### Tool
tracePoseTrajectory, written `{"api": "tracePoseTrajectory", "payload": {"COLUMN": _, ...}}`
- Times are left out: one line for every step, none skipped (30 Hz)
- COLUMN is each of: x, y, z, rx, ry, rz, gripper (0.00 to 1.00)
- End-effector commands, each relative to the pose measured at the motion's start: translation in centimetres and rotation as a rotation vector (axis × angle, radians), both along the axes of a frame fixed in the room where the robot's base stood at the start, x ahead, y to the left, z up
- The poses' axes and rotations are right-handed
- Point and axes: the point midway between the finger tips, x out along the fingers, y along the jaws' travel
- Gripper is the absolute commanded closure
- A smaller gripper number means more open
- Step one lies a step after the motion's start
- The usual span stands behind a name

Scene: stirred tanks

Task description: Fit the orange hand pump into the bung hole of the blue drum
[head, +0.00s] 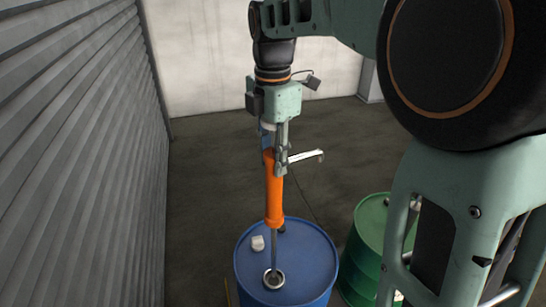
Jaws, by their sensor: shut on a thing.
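The orange hand pump (274,190) hangs upright from my gripper (281,160), which is shut on its upper part. The pump's white spout points to the right. Its thin grey tube reaches down to the ringed bung hole (273,279) near the front of the blue drum's lid. The tube's lower end appears to be at or in the hole; how deep it goes cannot be told. The orange body is well above the lid. The blue drum (309,262) stands upright on the floor below my gripper.
A small white cap (257,243) lies on the blue drum's lid, left of the tube. A green drum (369,240) stands close on the right, partly behind my arm. A corrugated wall (75,150) is on the left. The dark floor behind is mostly clear.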

Motion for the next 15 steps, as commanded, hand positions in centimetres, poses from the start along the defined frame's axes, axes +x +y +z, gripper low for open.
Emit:
{"api": "tracePoseTrajectory", "payload": {"x": 0.04, "y": 0.00, "z": 0.13, "rx": 0.000, "ry": -0.002, "rz": 0.000, "gripper": 0.90}}
{"api": "tracePoseTrajectory", "payload": {"x": 0.04, "y": 0.00, "z": 0.12, "rx": 0.000, "ry": -0.002, "rz": 0.000, "gripper": 0.90}}
{"api": "tracePoseTrajectory", "payload": {"x": 0.04, "y": 0.00, "z": 0.11, "rx": 0.000, "ry": -0.002, "rz": 0.000, "gripper": 0.90}}
{"api": "tracePoseTrajectory", "payload": {"x": 0.04, "y": 0.01, "z": 0.09, "rx": 0.000, "ry": -0.002, "rz": 0.000, "gripper": 0.90}}
{"api": "tracePoseTrajectory", "payload": {"x": 0.04, "y": 0.00, "z": 0.06, "rx": 0.000, "ry": -0.002, "rz": 0.000, "gripper": 0.90}}
{"api": "tracePoseTrajectory", "payload": {"x": 0.04, "y": 0.01, "z": 0.00, "rx": 0.000, "ry": -0.002, "rz": 0.000, "gripper": 0.90}}
{"api": "tracePoseTrajectory", "payload": {"x": 0.04, "y": 0.01, "z": -0.06, "rx": 0.000, "ry": -0.002, "rz": 0.000, "gripper": 0.90}}
{"api": "tracePoseTrajectory", "payload": {"x": 0.04, "y": 0.01, "z": -0.12, "rx": 0.000, "ry": -0.002, "rz": 0.000, "gripper": 0.90}}
{"api": "tracePoseTrajectory", "payload": {"x": 0.03, "y": 0.01, "z": -0.21, "rx": 0.000, "ry": -0.002, "rz": 0.000, "gripper": 0.90}}
{"api": "tracePoseTrajectory", "payload": {"x": 0.03, "y": 0.01, "z": -0.28, "rx": 0.000, "ry": -0.002, "rz": 0.000, "gripper": 0.90}}
{"api": "tracePoseTrajectory", "payload": {"x": 0.03, "y": 0.01, "z": -0.36, "rx": 0.000, "ry": -0.002, "rz": 0.000, "gripper": 0.90}}
{"api": "tracePoseTrajectory", "payload": {"x": 0.03, "y": 0.01, "z": -0.46, "rx": 0.000, "ry": -0.002, "rz": 0.000, "gripper": 0.90}}
{"api": "tracePoseTrajectory", "payload": {"x": 0.03, "y": 0.01, "z": -0.53, "rx": 0.000, "ry": -0.002, "rz": 0.000, "gripper": 0.90}}
{"api": "tracePoseTrajectory", "payload": {"x": 0.03, "y": 0.01, "z": -0.60, "rx": 0.000, "ry": -0.002, "rz": 0.000, "gripper": 0.90}}
{"api": "tracePoseTrajectory", "payload": {"x": 0.03, "y": 0.00, "z": -0.70, "rx": 0.000, "ry": -0.002, "rz": 0.000, "gripper": 0.90}}
